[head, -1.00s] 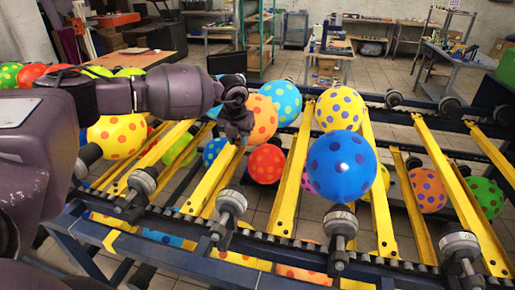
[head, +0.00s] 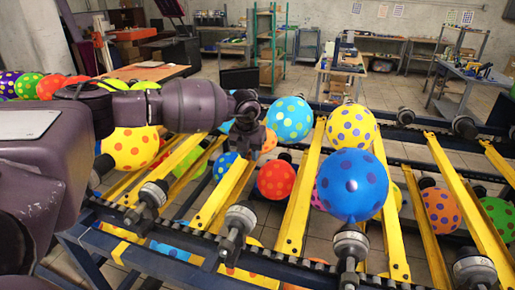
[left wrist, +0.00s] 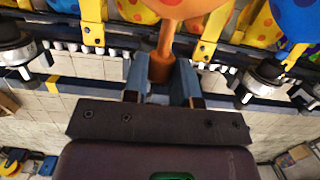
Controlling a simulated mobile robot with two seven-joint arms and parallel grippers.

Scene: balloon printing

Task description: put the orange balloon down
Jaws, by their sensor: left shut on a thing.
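The orange balloon (left wrist: 172,8) is at the top edge of the left wrist view, mostly cut off, with its orange neck (left wrist: 163,50) running down between my left fingers. My left gripper (left wrist: 163,82) is shut on that neck. In the head view my left gripper (head: 246,135) is over the yellow-railed rack. A small patch of orange balloon (head: 268,141) shows just right of it; the rest is hidden. I cannot tell whether the balloon touches the rack. My right gripper is not in view.
The rack has yellow rails (head: 302,200) with dark gaps. A light blue balloon (head: 290,119), a yellow one (head: 350,127), a blue one (head: 352,185) and a red one (head: 276,180) are close to the right of my gripper. More balloons crowd the left.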

